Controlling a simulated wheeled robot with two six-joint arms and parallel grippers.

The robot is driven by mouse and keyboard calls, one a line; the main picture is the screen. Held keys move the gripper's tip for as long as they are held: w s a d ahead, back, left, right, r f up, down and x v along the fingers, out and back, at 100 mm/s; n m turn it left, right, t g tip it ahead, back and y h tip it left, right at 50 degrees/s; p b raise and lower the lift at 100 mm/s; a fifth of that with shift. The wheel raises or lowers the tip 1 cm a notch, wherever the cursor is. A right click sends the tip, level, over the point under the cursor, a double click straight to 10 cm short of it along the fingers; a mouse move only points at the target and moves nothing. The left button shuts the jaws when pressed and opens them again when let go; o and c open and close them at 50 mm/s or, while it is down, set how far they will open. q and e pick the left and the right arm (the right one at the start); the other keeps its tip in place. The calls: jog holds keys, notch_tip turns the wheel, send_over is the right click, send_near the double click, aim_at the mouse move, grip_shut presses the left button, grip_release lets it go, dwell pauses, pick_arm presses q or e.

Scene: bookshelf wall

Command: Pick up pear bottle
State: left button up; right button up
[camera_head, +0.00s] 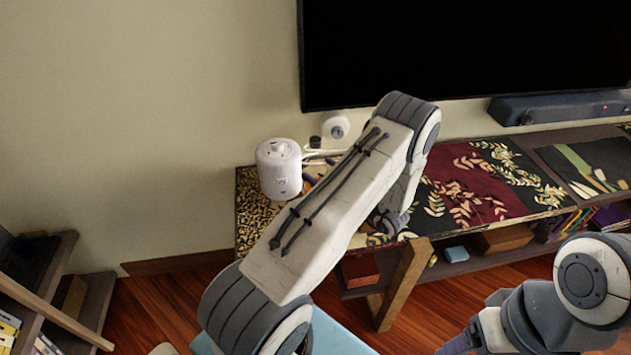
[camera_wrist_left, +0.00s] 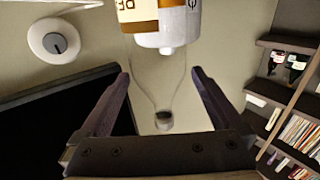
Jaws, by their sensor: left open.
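In the left wrist view my left gripper (camera_wrist_left: 160,80) is open, with its two dark fingers spread apart. A faint, clear, pear-shaped bottle outline (camera_wrist_left: 158,82), narrowing to a dark stopper, shows between the fingers. I take it to be the pear bottle; neither finger appears to touch it, though its depth is hard to judge. In the head view my left arm covers the part of the table where it would be, so I cannot see it there.
A white canister (camera_head: 279,168) stands on the patterned low table (camera_head: 247,215) near a round white device (camera_head: 335,126). In the left wrist view a white container with an orange band (camera_wrist_left: 160,18) is close by. The television (camera_head: 450,50) hangs behind. A shelf (camera_head: 85,305) stands left.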

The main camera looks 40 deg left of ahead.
pick_arm(q)
jog(key=shift+w+a, duration=0.1)
jog(key=shift+a, duration=0.45)
jog(key=c, duration=1.5)
grip_shut()
jog(key=shift+r, duration=0.1)
